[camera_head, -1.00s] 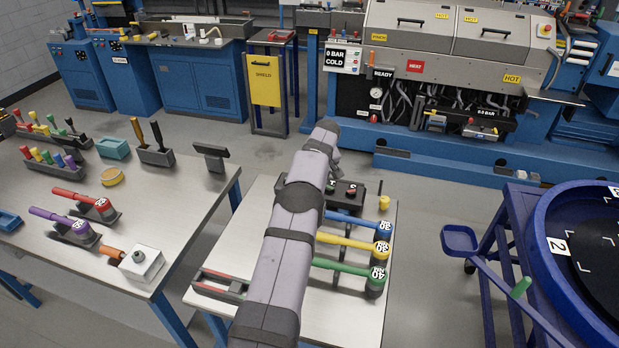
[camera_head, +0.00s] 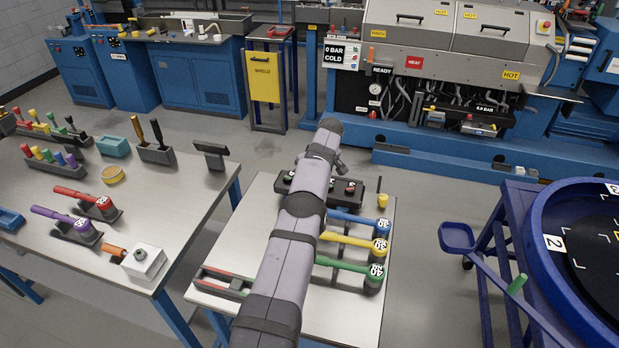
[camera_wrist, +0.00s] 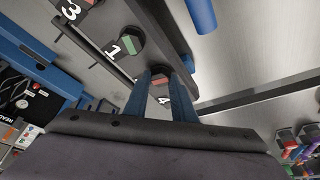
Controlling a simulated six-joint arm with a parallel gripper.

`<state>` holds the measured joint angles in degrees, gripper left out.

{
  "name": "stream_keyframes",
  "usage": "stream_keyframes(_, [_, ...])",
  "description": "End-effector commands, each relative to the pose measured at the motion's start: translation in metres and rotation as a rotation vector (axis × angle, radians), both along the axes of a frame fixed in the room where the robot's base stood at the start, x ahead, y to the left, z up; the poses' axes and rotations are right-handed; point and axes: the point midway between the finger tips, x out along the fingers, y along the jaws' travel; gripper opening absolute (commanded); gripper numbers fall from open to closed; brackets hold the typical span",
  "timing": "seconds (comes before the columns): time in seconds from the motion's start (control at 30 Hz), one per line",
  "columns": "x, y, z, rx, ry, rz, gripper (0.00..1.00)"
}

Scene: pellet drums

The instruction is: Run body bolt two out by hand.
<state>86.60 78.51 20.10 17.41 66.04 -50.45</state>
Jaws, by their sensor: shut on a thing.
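The dark bolt block (camera_head: 352,199) lies at the back of the small steel bench, partly behind my arm. In the wrist view, the block (camera_wrist: 157,14) carries dark hex bolts with red and green marks. One bolt (camera_wrist: 130,40) stands beside a label 1, and another (camera_wrist: 86,3) beside a label 3. My gripper (camera_wrist: 161,75) has its two blue fingers closed around a dark bolt head (camera_wrist: 159,73) at the block. A label 4 shows between the fingers. The held bolt's own number cannot be told, and no label 2 is readable here.
Blue, yellow (camera_head: 345,239) and green handled tools lie right of my arm, with a small yellow cup (camera_head: 382,200) behind. A red and black holder (camera_head: 222,280) lies left. A blue drum (camera_head: 545,225) stands right; another tool table (camera_head: 165,190) stands left.

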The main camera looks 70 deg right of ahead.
Motion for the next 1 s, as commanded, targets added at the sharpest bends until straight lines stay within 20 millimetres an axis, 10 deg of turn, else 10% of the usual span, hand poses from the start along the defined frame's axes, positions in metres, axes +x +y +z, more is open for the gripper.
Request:
stream_keyframes(0.03, [-0.001, 0.003, -0.005, 0.011, 0.004, 0.001, 0.01])
stream_keyframes(0.07, [-0.001, 0.003, -0.005, 0.011, 0.004, 0.001, 0.26])
stream_keyframes(0.13, [-0.001, 0.003, -0.005, 0.011, 0.003, 0.000, 0.42])
stream_keyframes(1.0, [-0.011, 0.009, 0.030, 0.002, 0.001, 0.000, 0.42])
